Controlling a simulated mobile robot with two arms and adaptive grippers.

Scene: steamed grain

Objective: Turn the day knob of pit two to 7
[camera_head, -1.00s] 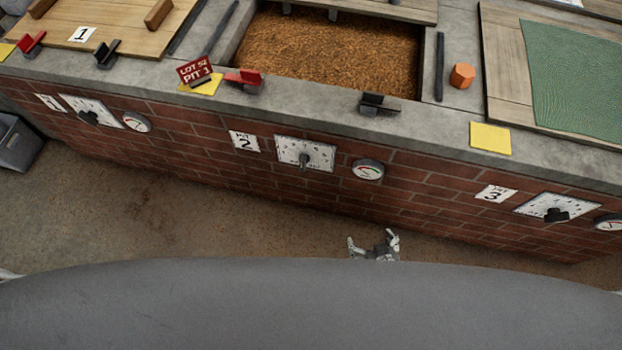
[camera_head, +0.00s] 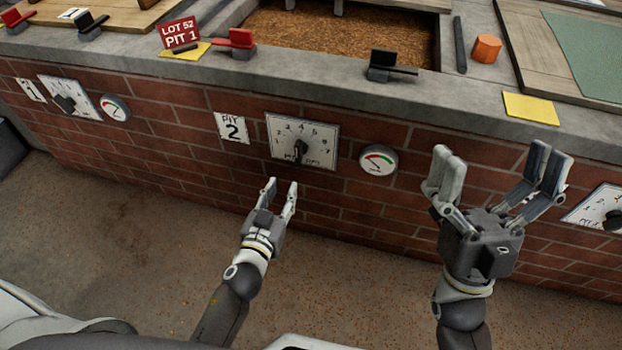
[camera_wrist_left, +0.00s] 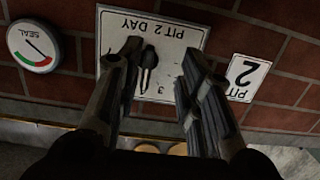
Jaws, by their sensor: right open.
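The day dial plate of pit two (camera_head: 318,150) is a white panel with numbers on the brick wall, to the right of the "PIT 2" sign (camera_head: 231,128). Its dark knob (camera_head: 299,150) sits low in the middle; I cannot tell surely which mark it points at. My left gripper (camera_head: 281,188) is open and empty, just below the dial, apart from the knob. In the left wrist view, the knob (camera_wrist_left: 148,66) shows upside down between the open fingers, nearer the left one. My right gripper (camera_head: 498,165) is open and empty, raised at the right in front of the wall.
A round seal gauge (camera_head: 378,160) is right of the dial. The floor at left is clear.

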